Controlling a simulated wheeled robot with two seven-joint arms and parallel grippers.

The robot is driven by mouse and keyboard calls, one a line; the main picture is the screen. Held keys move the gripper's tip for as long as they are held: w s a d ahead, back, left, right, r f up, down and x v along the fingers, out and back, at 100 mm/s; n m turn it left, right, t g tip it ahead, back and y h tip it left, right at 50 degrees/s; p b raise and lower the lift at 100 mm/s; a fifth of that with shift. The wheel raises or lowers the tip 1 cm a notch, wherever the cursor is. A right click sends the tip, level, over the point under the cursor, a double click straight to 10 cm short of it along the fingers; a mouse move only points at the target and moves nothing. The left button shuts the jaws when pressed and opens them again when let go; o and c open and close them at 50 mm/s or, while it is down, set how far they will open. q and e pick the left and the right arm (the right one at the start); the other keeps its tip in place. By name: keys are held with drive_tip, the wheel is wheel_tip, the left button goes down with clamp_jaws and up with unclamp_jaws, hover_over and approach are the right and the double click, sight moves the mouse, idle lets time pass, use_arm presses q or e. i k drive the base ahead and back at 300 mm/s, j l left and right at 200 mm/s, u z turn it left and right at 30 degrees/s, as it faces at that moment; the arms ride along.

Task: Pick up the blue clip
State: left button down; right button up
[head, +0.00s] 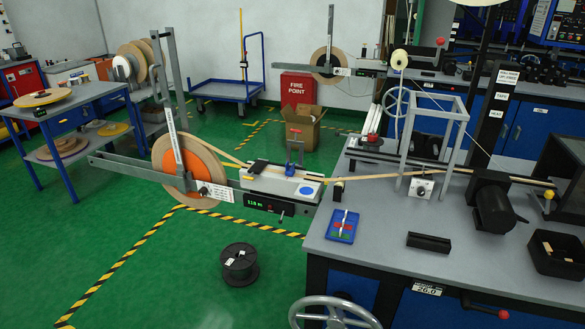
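Neither of my grippers is in view. I cannot make out a blue clip for certain. A small blue tray (331,236) lies on the bench's near left corner. It holds small red and green pieces and a white stick; any blue piece in it cannot be told from the tray.
The grey workbench (470,265) fills the right. On it are a black block (428,242), a black bin (557,262) and a grey frame (436,105). A large tape reel (160,160) stands left. A black spool (238,264) sits on the green floor, otherwise open there.

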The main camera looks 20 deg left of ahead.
sight(291, 172)
drive_tip(key=i+j, duration=0.15)
drive_tip(key=j, duration=0.2)
drive_tip(key=i+j, duration=0.1)
drive_tip(key=j, duration=0.3)
drive_tip(key=i+j, duration=0.15)
drive_tip(key=j, duration=0.2)
drive_tip(key=i+j, duration=0.1)
drive_tip(key=j, duration=0.3)
drive_tip(key=i+l+z, duration=0.05)
